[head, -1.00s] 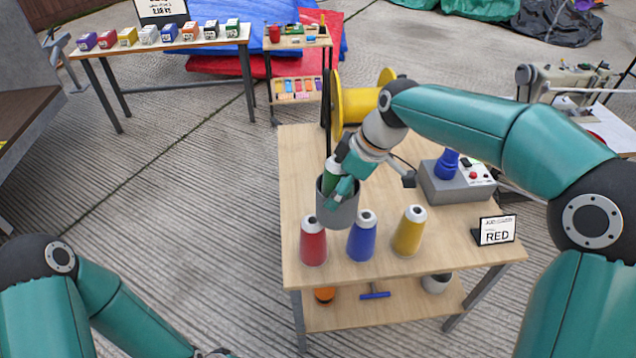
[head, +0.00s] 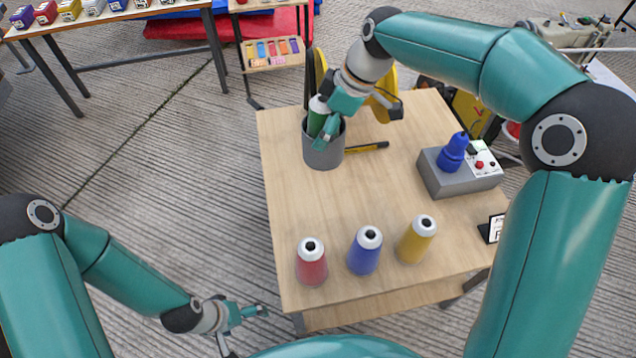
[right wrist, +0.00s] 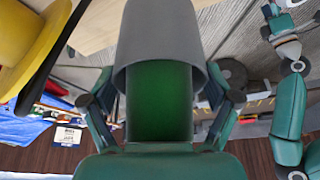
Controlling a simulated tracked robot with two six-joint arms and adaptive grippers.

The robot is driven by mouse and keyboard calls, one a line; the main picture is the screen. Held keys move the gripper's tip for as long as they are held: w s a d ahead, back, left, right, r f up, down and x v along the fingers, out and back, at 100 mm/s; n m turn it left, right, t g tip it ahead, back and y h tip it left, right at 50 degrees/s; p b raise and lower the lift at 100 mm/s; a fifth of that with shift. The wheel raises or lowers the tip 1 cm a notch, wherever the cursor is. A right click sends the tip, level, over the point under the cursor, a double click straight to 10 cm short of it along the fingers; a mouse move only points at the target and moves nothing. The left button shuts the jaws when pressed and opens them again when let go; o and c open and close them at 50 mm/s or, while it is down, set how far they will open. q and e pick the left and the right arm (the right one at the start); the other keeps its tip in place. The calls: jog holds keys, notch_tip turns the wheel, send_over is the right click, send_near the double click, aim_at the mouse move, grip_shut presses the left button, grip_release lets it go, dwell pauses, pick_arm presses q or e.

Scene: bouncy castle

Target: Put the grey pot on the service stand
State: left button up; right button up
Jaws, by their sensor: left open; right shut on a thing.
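I cannot tell whether the pot's base touches the table. No stand is labelled as the service stand; a small shelved stand (head: 274,52) is behind the table. My left gripper (head: 248,332) is open and empty, left of the table's front.
A yellow reel (head: 384,90) is behind my right gripper. The table's middle is clear.

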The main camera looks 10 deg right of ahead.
jog(key=f, duration=0.6)
jog(key=f+b, duration=0.1)
jog(key=f, duration=1.1)
jog(key=shift+a+f, duration=0.25)
jog(key=shift+a, duration=0.1)
jog(key=o, duration=1.4)
jog(key=v, duration=1.2)
jog(key=shift+s, duration=0.1)
